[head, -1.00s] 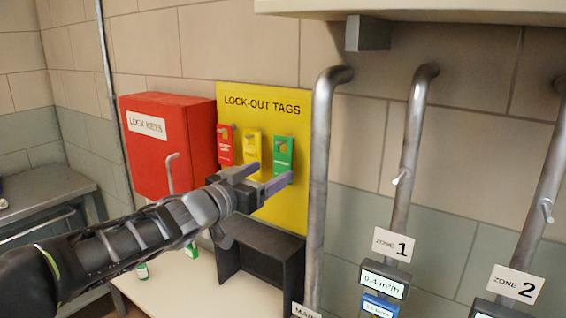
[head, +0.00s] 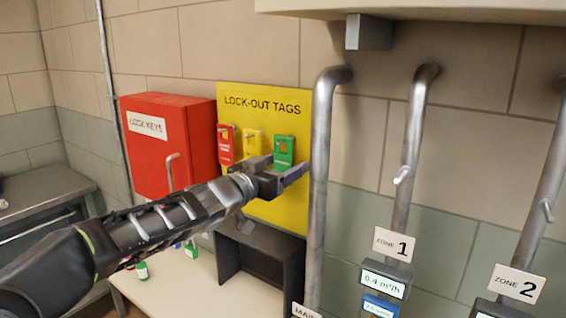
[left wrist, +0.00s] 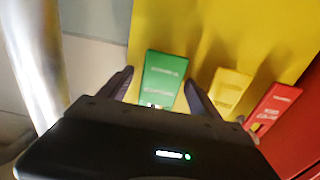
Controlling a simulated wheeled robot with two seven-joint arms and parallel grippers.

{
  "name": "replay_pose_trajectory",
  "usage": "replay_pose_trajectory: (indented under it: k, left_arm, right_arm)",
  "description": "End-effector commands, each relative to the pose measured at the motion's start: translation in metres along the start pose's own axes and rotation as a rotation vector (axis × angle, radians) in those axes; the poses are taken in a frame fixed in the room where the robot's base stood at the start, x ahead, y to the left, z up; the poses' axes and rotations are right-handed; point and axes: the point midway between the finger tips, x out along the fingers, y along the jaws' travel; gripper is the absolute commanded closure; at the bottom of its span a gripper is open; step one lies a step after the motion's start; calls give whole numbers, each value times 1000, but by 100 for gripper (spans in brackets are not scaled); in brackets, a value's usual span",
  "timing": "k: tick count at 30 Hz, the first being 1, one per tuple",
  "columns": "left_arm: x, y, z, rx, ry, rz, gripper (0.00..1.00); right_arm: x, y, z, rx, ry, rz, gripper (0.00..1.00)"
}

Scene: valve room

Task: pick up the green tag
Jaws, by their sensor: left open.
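The green tag (head: 284,151) hangs on the yellow lock-out tags board (head: 262,99), rightmost of three tags. It also shows in the left wrist view (left wrist: 164,78), between the two fingers. My left gripper (head: 284,170) is open in front of the tag's lower part; in the left wrist view its fingers (left wrist: 158,88) stand on either side of the tag. I cannot tell whether they touch it. The lower end of the tag is hidden behind the gripper. My right gripper is not in view.
A yellow tag (head: 252,143) and a red tag (head: 225,145) hang to the left. A steel pipe (head: 322,170) runs close to the right of the board. A red lock keys box (head: 170,145) is at left, and a dark open box (head: 262,255) stands below.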

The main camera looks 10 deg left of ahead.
Motion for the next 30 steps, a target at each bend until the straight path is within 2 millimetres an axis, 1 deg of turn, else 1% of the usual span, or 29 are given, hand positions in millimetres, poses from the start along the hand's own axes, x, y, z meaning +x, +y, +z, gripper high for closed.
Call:
replay_pose_trajectory:
  k: [12, 14, 30]
  left_arm:
    - [0, 0, 0, 0, 0, 0, 27]
    - [0, 0, 0, 0, 0, 0, 31]
    - [0, 0, 0, 0, 0, 0, 76]
  right_arm:
    - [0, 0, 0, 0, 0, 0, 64]
    - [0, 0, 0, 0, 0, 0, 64]
    - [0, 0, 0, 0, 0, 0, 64]
